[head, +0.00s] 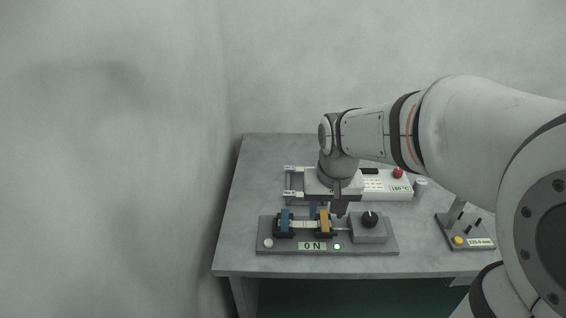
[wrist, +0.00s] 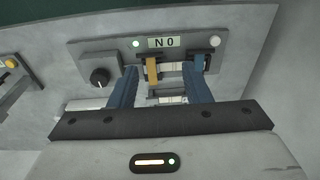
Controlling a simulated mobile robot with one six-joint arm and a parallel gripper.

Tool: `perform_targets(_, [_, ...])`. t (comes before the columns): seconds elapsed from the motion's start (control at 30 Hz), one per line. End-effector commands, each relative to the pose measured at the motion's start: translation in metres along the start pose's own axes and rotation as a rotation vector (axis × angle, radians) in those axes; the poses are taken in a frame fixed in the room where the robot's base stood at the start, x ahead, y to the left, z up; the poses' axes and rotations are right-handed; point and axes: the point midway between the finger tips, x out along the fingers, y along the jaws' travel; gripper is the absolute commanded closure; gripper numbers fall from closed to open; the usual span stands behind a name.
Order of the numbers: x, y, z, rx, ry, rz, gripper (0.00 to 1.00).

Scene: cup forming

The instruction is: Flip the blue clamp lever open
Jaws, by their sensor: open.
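The blue clamp lever (head: 286,220) stands at the left end of the fixture on the grey base plate in the head view. In the wrist view the blue lever (wrist: 200,62) shows at the right, partly hidden by my right-hand finger. My gripper (head: 327,211) points down, open and empty, behind the orange lever in the head view. In the wrist view its two fingers (wrist: 160,72) are apart, with the orange lever showing between them. Contact cannot be told.
A black knob (head: 369,218) on a grey box sits right of the fixture. A unit with a red button (head: 398,173) stands behind. A gauge stand (head: 465,230) is at the right.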

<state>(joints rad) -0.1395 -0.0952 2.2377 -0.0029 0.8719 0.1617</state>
Motion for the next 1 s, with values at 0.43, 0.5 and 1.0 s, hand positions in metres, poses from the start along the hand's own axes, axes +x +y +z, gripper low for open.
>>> perform_targets(0.43, [0.089,-0.083,-0.084,0.015,-0.119,0.017,0.56])
perform_targets(0.5, [0.095,-0.087,-0.087,0.016,-0.123,0.018,0.56])
perform_targets(1.0, [0.161,-0.089,-0.080,0.016,-0.129,0.020,0.56])
